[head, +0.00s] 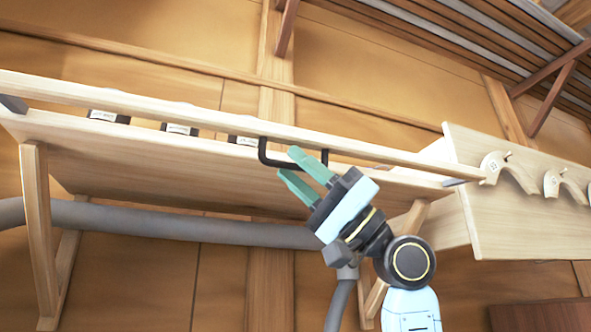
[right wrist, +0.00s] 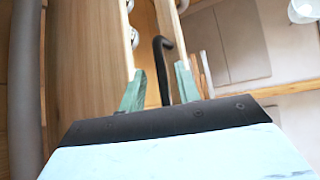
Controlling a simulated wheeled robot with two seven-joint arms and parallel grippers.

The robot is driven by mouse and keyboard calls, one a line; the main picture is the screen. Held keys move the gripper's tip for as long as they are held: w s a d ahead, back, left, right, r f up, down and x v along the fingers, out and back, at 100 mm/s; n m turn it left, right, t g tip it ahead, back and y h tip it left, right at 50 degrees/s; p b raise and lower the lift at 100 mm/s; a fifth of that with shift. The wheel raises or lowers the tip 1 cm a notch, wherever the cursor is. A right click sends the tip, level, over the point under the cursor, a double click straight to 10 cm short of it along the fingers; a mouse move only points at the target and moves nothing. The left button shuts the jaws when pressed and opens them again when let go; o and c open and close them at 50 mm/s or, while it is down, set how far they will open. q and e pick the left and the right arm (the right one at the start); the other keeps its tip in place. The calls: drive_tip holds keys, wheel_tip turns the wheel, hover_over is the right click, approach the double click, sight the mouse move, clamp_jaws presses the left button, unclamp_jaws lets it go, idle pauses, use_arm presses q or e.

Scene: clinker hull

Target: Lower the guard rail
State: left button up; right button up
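The guard rail (head: 200,117) is a long pale wooden bar along the front of a wall shelf (head: 130,150), raised above the shelf board. A black U-shaped handle (head: 264,152) hangs from the rail's middle. My right gripper (head: 290,163), with green fingers, is at the handle's lower bar. In the right wrist view, the handle (right wrist: 164,72) shows between the two fingers (right wrist: 158,88), which stand apart with gaps on both sides. The rail (right wrist: 172,28) is just beyond the fingertips. My left gripper is not in view.
Several small dark items with pale labels (head: 181,129) stand on the shelf behind the rail. A grey pipe (head: 150,220) runs below it, past wooden brackets (head: 38,210). A board with pale hooks (head: 505,170) is at the right. A slatted rack (head: 470,40) is overhead.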

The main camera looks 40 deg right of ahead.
drive_tip(key=b+v, duration=0.4)
drive_tip(key=v, duration=0.8)
drive_tip(key=shift+s+d+f, duration=0.2)
